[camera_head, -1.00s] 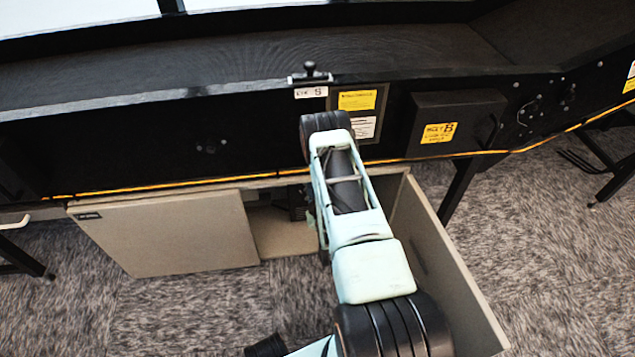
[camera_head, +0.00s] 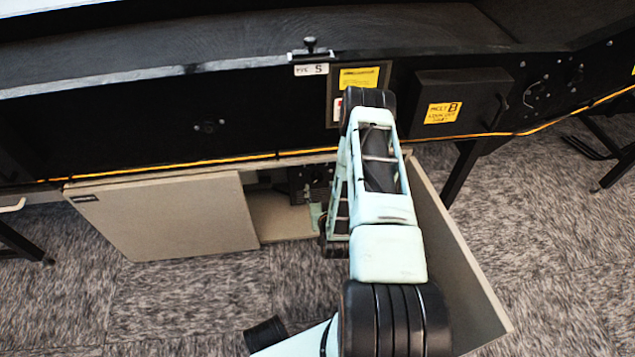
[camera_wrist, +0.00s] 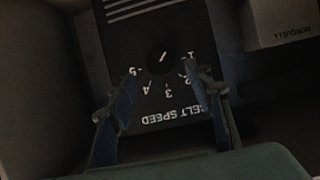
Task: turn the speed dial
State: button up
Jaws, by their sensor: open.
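The speed dial (camera_wrist: 163,60) is a small round black knob with a white pointer line. It sits on a dark panel (camera_wrist: 172,95) marked with numbers and "BELT SPEED", upside down in the wrist view. My gripper (camera_wrist: 160,72) is open, with one finger to the left and one to the right below the knob in the picture. The fingertips come near the dial's sides; I cannot tell whether they touch it. In the head view the dial is not seen, and my arm reaches down into the open cabinet.
The beige cabinet has a closed left panel (camera_head: 165,222) and an open door (camera_head: 452,250) standing out at right. The black conveyor side (camera_head: 120,135) runs above it. A black box with a yellow label (camera_head: 443,113) is at right. A pale box (camera_wrist: 285,22) is near the dial panel.

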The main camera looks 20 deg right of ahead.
aim_at(317, 180)
jog(key=b+x, duration=0.2)
jog(key=x, duration=0.5)
jog(key=shift+r, duration=0.1)
jog(key=shift+s, duration=0.1)
jog(key=c, duration=1.2)
jog(key=shift+o, duration=0.2)
jog(key=shift+a, duration=0.1)
jog(key=n+h, duration=0.1)
jog(key=n, duration=0.2)
jog(key=shift+a+h, duration=0.15)
jog(key=shift+h, duration=0.25)
jog(key=shift+n+h, duration=1.1)
jog(key=shift+n, duration=0.4)
jog(key=shift+g, duration=0.3)
